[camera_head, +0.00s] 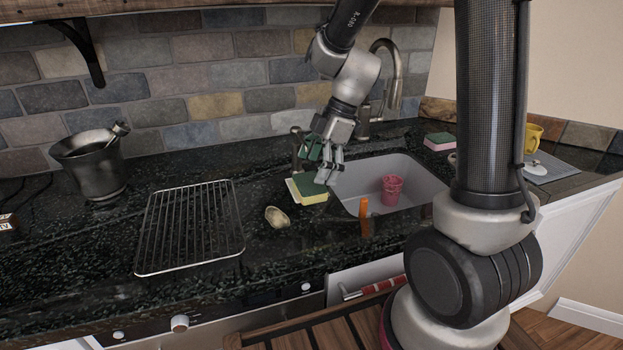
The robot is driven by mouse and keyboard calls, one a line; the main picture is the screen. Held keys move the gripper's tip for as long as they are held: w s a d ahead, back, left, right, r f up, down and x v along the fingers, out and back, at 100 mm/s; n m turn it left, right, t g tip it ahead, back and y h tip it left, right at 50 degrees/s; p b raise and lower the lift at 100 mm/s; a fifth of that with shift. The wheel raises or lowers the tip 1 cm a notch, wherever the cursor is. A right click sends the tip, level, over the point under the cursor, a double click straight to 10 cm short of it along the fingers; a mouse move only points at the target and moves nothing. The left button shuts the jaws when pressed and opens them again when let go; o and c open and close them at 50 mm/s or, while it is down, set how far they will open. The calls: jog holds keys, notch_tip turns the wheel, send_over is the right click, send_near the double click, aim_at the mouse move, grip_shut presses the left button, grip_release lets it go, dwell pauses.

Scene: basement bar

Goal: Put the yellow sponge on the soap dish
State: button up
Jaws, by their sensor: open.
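The yellow sponge (313,198), with a green top, lies by the left rim of the sink. A white edge (291,188) shows at its left side; it may be the soap dish, but the sponge hides most of it, so I cannot tell how the two touch. My gripper (324,176) is open, pointing down, with its fingers just over the sponge's right part. I cannot tell whether the fingers touch it.
A small beige oval dish (277,217) sits left of the sink (417,167). A pink cup (391,190) and an orange item (364,216) are at the sink. A wire rack (192,228), a dark metal pot (92,165), a faucet (394,88) and a pink-green sponge (437,142) stand around.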

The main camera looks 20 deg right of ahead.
jog(key=v, duration=0.9)
jog(key=s+d+r+m+t+h, duration=0.2)
jog(key=s+d+m, duration=0.3)
jog(key=s+m, duration=0.4)
jog(key=s+d+r+m+t+h, duration=0.2)
jog(key=s+d+m, duration=0.3)
jog(key=s+m, duration=0.4)
jog(key=shift+s+r+h, duration=0.3)
jog(key=shift+s+r, duration=0.2)
jog(key=shift+r, duration=0.2)
